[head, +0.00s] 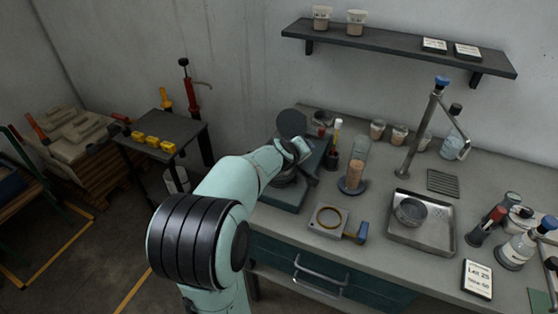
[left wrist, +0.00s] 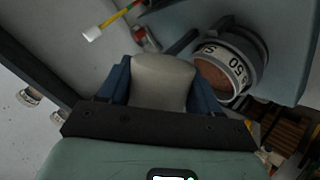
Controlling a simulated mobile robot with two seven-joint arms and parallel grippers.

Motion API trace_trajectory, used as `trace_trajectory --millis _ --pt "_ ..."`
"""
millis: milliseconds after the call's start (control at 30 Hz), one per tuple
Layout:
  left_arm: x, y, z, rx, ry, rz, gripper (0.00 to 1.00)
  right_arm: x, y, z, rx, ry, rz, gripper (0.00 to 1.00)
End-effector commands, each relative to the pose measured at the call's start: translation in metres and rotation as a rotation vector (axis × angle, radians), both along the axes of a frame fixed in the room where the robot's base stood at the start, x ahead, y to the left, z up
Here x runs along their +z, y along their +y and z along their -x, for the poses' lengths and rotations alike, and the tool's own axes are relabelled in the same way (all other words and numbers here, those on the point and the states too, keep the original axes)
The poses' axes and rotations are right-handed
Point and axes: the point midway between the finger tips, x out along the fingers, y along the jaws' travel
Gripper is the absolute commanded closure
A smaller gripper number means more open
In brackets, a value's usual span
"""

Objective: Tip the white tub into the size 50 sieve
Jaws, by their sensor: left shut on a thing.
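My left gripper (left wrist: 155,84) is shut on the pale grey-white tub (left wrist: 163,72), with a blue finger on each side of it in the left wrist view. The size 50 sieve (left wrist: 238,70), a dark round frame with a white band marked 50 and a brownish inside, is just right of the tub in that view, close beside it. I cannot tell whether they touch or how far the tub is tilted. In the head view my left arm reaches over the teal-grey stand (head: 284,196) on the bench and hides most of the sieve and tub. My right gripper is not in view.
A cylinder with brown fill (head: 355,172) and a square plate with a ring (head: 331,219) stand right of the stand. A metal tray (head: 447,240) holds a round pan (head: 410,211). Several jars (head: 399,134) line the back. A shelf (head: 400,44) hangs above.

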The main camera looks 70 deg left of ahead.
Motion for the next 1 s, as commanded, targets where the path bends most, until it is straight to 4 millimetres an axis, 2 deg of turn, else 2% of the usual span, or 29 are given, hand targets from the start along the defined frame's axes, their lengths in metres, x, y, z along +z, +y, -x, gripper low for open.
trace_trajectory --millis 133,533,767,1000 --pt "-0.009 -0.001 -0.001 -0.002 0.078 -0.106 0.68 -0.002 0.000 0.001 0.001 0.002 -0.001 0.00" --pt "-0.011 -0.016 -0.012 -0.002 0.241 -0.341 0.68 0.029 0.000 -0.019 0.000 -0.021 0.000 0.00" --pt "-0.035 -0.026 -0.017 -0.004 0.329 -0.464 0.68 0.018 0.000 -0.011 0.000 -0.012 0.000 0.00" --pt "-0.056 -0.036 -0.024 -0.003 0.427 -0.608 0.68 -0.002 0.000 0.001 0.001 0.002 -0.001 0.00"
